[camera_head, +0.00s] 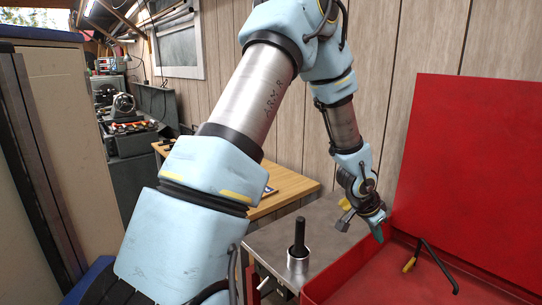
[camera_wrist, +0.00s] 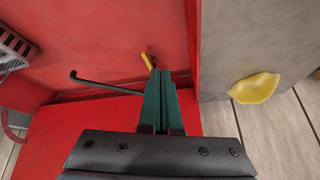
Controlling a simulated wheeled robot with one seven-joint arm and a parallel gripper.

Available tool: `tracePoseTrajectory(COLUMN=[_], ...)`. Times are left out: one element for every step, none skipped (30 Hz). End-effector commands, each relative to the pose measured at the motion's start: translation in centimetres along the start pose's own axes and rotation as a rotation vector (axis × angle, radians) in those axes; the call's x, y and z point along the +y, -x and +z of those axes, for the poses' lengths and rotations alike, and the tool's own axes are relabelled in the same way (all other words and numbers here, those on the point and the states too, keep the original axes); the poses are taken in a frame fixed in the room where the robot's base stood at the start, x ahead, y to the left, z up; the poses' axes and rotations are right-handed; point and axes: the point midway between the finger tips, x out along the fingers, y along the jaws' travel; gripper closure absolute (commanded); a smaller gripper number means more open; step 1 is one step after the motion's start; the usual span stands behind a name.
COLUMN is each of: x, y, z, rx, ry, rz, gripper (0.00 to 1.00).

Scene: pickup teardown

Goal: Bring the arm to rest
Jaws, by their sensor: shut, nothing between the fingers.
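My blue and silver arm (camera_head: 232,150) reaches up and bends down toward the right. The fingertips appear over the red box, close to the yellow end of a black bent tool (camera_wrist: 105,87). I cannot tell their height above it.
The black bent tool (camera_head: 438,264) lies in the red box, whose red panel (camera_head: 470,170) stands upright behind. A metal cup (camera_head: 298,264) holding a black rod stands on the grey bench (camera_head: 325,243). A yellow bowl (camera_wrist: 254,88) sits on the bench. A wooden table (camera_head: 290,188) stands behind.

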Motion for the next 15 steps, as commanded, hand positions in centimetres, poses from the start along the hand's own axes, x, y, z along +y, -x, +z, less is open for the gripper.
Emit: tracePoseTrajectory(x=[-1.8,-2.8,-4.1,-5.3,-6.2,-7.5,-8.3,-8.9,-9.5,-9.8,-10.0,-10.1,-10.1,-10.0,-9.7], y=[1.7,2.7,4.3,5.6,7.0,9.1,10.6,12.1,14.0,15.4,16.7,18.4,19.6,20.6,21.9], z=[1.1,1.9,3.2,4.3,5.6,7.3,8.7,10.1,11.9,13.2,14.5,16.1,17.2,18.3,19.6], rx=[-0.021,-0.036,-0.06,-0.078,-0.098,-0.125,-0.144,-0.161,-0.184,-0.2,-0.215,-0.23,-0.241,-0.251,-0.261], ry=[0.042,0.072,0.118,0.159,0.202,0.266,0.315,0.365,0.432,0.483,0.533,0.597,0.645,0.689,0.747], rz=[-0.036,-0.058,-0.089,-0.115,-0.14,-0.174,-0.198,-0.221,-0.247,-0.265,-0.282,-0.3,-0.313,-0.323,-0.335], gripper=[1.0,1.0,1.0,1.0,1.0,1.0,1.0,1.0,1.0,1.0,1.0,1.0,1.0,1.0,1.0])
